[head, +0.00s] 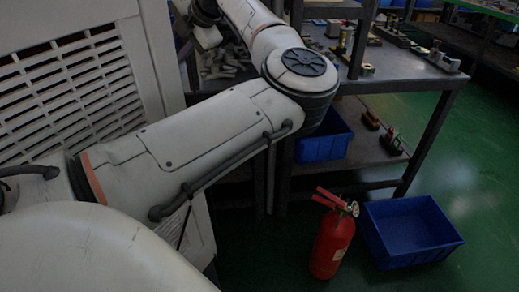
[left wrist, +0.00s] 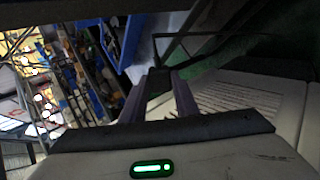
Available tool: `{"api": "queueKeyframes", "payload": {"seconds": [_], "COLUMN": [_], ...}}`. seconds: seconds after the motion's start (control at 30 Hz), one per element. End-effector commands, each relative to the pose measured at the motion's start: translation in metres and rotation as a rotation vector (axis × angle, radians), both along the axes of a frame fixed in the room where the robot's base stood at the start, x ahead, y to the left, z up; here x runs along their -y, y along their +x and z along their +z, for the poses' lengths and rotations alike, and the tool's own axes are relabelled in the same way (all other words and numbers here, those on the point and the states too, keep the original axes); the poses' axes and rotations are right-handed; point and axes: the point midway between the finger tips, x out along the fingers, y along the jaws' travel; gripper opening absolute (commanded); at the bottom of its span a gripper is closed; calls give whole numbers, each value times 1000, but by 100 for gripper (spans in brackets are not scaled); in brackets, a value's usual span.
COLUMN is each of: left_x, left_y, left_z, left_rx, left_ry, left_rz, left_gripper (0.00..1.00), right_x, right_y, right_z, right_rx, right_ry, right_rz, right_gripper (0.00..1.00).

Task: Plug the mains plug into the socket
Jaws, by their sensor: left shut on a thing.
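My left gripper (left wrist: 159,86) shows in the left wrist view, with its two purple-grey fingers shut on a small dark thing (left wrist: 158,80). This thing may be the mains plug, but it is too dark to make out pins or a cord. In the head view my left arm reaches from the lower left to the top, and the gripper end cannot be made out clearly there. I cannot make out a socket in either view. My right gripper is in neither view.
A white louvred cabinet (head: 72,75) stands at the left. A dark workbench (head: 400,68) holds small parts. A blue bin (head: 325,140) sits on its lower shelf. A red fire extinguisher (head: 332,243) and another blue bin (head: 412,230) stand on the green floor (head: 470,145).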

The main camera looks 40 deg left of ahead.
Motion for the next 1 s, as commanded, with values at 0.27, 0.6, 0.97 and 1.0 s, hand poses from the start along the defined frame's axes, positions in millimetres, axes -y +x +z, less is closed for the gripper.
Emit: {"api": "queueKeyframes", "payload": {"seconds": [0.27,0.6,0.97,1.0], "left_x": [-3,52,129,136], "left_y": [47,113,147,148], "left_z": [-101,-220,-330,-337], "left_rx": [-46,17,134,143], "left_ry": [290,541,674,682], "left_rz": [-104,-434,-733,-753], "left_gripper": [8,8,8,8], "right_x": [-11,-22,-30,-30], "right_y": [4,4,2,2], "right_z": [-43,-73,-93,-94], "right_rx": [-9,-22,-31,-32], "right_ry": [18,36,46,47], "right_rz": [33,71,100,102], "right_gripper": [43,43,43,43]}}
